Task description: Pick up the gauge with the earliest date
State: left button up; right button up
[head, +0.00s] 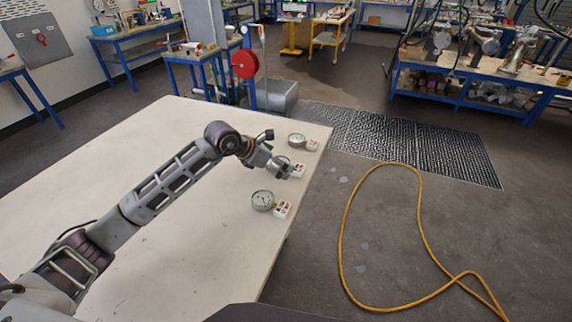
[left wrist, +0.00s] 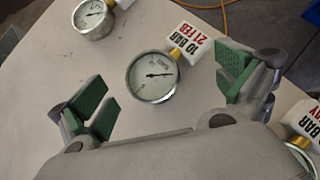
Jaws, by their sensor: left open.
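Three round dial gauges with white tags lie along the right edge of the pale table. In the head view, one gauge (head: 297,140) is at the back and one (head: 262,200) at the front. The middle one is mostly hidden by my left gripper (head: 283,170); its tag (head: 298,171) shows. In the left wrist view, the middle gauge (left wrist: 153,77) lies between the open, green-padded fingers, apart from them. Its tag (left wrist: 190,43) reads "10 BAR 21 FEB". Another gauge (left wrist: 93,18) is at upper left, its tag cut off. The lower-right tag (left wrist: 306,122) shows "BAR" and partly cut-off red text.
The pale table (head: 130,150) is otherwise clear. Beyond its right edge are grey floor, a black grating (head: 410,140) and a yellow hose (head: 342,235). A red reel (head: 244,64) stands behind the table, and blue workbenches (head: 480,80) stand farther back.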

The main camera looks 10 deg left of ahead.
pick_arm(q)
jog(key=shift+w+d+f, duration=0.25)
jog(key=shift+f, duration=0.25)
jog(key=c, duration=1.7)
